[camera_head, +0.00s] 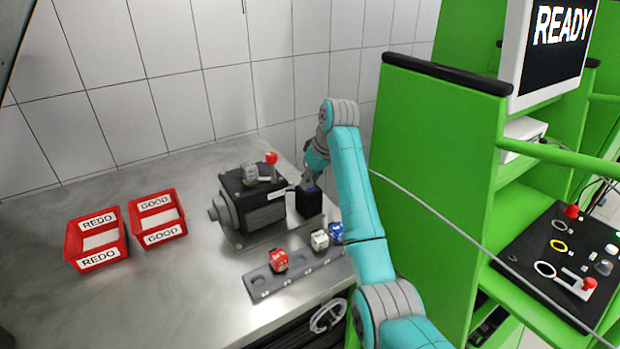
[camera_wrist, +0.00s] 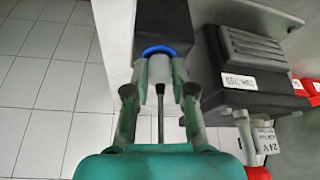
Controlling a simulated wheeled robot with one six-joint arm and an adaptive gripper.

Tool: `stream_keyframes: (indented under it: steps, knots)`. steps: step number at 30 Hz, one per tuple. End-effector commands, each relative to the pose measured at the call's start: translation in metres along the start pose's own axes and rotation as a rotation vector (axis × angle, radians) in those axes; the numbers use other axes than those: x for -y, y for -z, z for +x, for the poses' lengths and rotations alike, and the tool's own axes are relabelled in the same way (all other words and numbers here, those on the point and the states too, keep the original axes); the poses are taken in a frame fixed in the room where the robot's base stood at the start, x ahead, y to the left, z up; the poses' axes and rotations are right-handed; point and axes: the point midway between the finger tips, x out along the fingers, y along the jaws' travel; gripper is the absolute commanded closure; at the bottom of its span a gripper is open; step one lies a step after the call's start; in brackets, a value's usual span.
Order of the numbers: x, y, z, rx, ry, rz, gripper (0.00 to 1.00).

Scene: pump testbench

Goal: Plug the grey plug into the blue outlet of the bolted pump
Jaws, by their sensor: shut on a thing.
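The bolted pump (camera_head: 258,208) is a dark block on a grey plate on the metal table; its black body with a white label (camera_wrist: 250,60) fills the right of the wrist view. A black box (camera_head: 310,204) stands at its right side, also in the wrist view (camera_wrist: 164,22). The blue outlet (camera_wrist: 158,50) shows as a blue rim on this box. My gripper (camera_wrist: 158,92) is shut on the grey plug (camera_wrist: 160,70), whose dark cable runs back between the fingers. The plug's front end meets the blue rim; how deep it sits cannot be told.
A grey holder (camera_head: 265,284) carries a red block (camera_head: 279,261), a white block (camera_head: 319,240) and a blue block (camera_head: 336,231). Red REDO (camera_head: 98,260) and GOOD (camera_head: 160,236) bins stand left. A red-tipped lever (camera_head: 271,158) rises on the pump. Green shelving (camera_head: 430,165) bounds the right.

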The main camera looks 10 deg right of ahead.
Motion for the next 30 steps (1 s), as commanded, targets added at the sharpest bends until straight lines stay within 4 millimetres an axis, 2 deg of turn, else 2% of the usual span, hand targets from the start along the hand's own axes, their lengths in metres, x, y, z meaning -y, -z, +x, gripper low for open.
stream_keyframes:
  steps: [7,8,11,17,18,20,21,30]
  knots:
    - [0.0000,-0.0007,0.0016,0.000,0.000,0.000,1.00]
    - [0.0000,-0.0007,0.0016,0.000,0.000,0.000,0.73]
    - [0.0000,-0.0006,0.0015,0.000,0.000,0.000,0.48]
    - [0.0000,-0.0006,0.0015,0.000,0.000,0.000,0.47]
    - [0.0000,-0.0007,0.0016,0.000,0.000,0.000,0.44]
    - [0.0000,-0.0007,0.0016,0.000,0.000,0.000,0.29]
    - [0.0000,-0.0006,0.0016,0.000,0.000,0.000,0.26]
    - [0.0000,-0.0006,0.0015,0.000,0.000,0.000,0.26]
